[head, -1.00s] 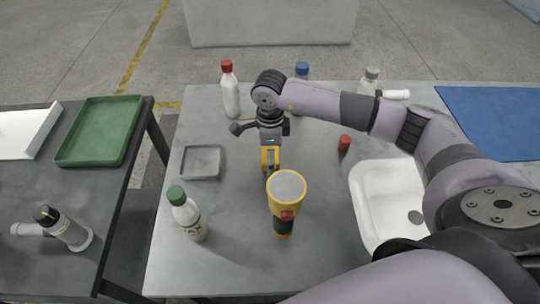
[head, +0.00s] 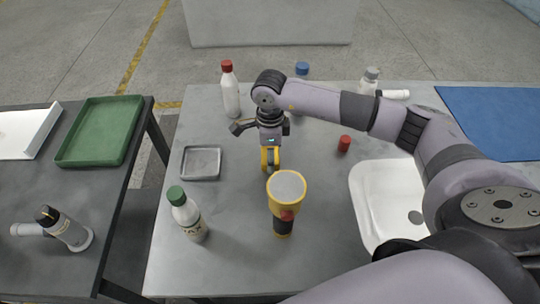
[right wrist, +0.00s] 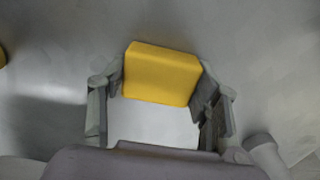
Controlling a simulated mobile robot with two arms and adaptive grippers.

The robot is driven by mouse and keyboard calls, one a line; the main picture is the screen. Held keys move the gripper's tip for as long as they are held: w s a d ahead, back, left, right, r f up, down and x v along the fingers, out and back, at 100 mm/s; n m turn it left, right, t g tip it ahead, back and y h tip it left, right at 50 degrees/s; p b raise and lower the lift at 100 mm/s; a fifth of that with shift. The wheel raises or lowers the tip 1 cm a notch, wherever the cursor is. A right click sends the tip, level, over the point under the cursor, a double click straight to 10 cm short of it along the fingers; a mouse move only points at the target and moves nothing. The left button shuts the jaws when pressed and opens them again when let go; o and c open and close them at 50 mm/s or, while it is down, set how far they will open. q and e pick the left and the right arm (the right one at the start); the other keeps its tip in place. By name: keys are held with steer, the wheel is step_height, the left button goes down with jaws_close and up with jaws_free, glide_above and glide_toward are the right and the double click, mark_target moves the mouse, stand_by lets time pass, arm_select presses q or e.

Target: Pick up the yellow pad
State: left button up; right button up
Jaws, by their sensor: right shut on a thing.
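The yellow pad (right wrist: 160,73) is a small block that sits between the two fingers of my right gripper (right wrist: 160,85) in the right wrist view. A finger is against each side of it, and a pale area shows just below it there. In the head view my right gripper (head: 270,160) points down over the grey table, and yellow shows at its fingertips. The gripper is shut on the pad. I cannot tell whether the pad touches the table. My left gripper is not in view.
A yellow flashlight (head: 287,195) stands close in front of the right gripper. A green-capped bottle (head: 187,215), grey tray (head: 200,163), red cap (head: 344,143), white basin (head: 378,185) and red-capped bottle (head: 231,90) surround it. A green tray (head: 98,130) lies on the left table.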

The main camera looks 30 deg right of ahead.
steer(key=shift+r, duration=0.1)
step_height(320, 180, up, 20)
steer(key=b, duration=0.2)
stand_by(0.3)
steer(key=o, duration=0.4)
steer(key=c, duration=0.5)
